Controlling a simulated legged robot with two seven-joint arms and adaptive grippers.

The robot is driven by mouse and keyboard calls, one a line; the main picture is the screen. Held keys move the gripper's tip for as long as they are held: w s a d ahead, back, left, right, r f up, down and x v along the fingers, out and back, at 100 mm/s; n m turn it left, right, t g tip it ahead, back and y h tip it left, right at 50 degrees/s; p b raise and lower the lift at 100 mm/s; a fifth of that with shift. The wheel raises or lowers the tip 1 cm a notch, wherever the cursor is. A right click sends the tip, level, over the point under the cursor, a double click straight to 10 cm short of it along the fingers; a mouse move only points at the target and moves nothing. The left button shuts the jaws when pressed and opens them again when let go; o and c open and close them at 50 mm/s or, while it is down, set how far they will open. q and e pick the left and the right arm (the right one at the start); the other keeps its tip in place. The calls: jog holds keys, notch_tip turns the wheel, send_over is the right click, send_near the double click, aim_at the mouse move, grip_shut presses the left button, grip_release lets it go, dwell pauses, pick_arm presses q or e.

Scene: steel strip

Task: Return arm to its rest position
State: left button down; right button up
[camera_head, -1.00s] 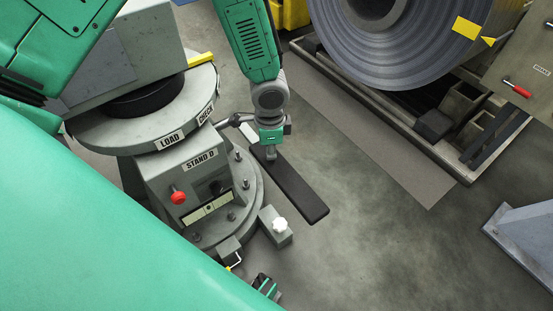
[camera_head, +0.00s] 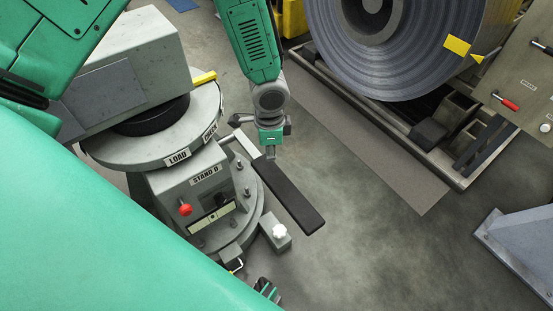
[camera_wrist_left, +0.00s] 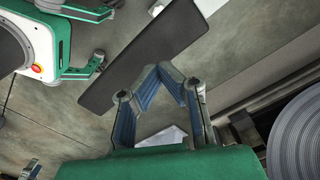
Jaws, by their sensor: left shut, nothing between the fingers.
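My left arm (camera_head: 250,45) reaches down from the top middle of the head view. Its gripper (camera_head: 270,150) hangs beside the stand and overlaps the upper end of a long dark slab in the picture. In the left wrist view the blue-grey fingers (camera_wrist_left: 160,69) are drawn together at the tips, with nothing between them. The dark slab (camera_wrist_left: 125,75) shows past the fingertips there, and whether they touch it cannot be told.
Stand D (camera_head: 205,180) with its round plate and red knob stands left of the gripper. The dark slab (camera_head: 290,195) lies close beside it. A big steel coil (camera_head: 420,75) sits on a frame at upper right. A grey block (camera_head: 520,245) stands at right. Bare floor lies between.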

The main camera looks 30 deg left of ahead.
pick_arm(q)
jog(key=s+d+f+n+h, duration=0.1)
jog(key=s+d+f+n, duration=0.15)
jog(key=s, duration=0.35)
jog(key=s+d+f+n+h, duration=0.1)
jog(key=s+f+n, duration=0.15)
jog(key=s, duration=0.45)
jog(key=s+a+n+y, duration=0.2)
jog(key=s+a+n, duration=0.2)
jog(key=s, duration=0.5)
jog(key=shift+s+a+f+n+t, duration=0.25)
jog(key=shift+s+a+n+t, duration=0.1)
jog(key=shift+n, duration=0.15)
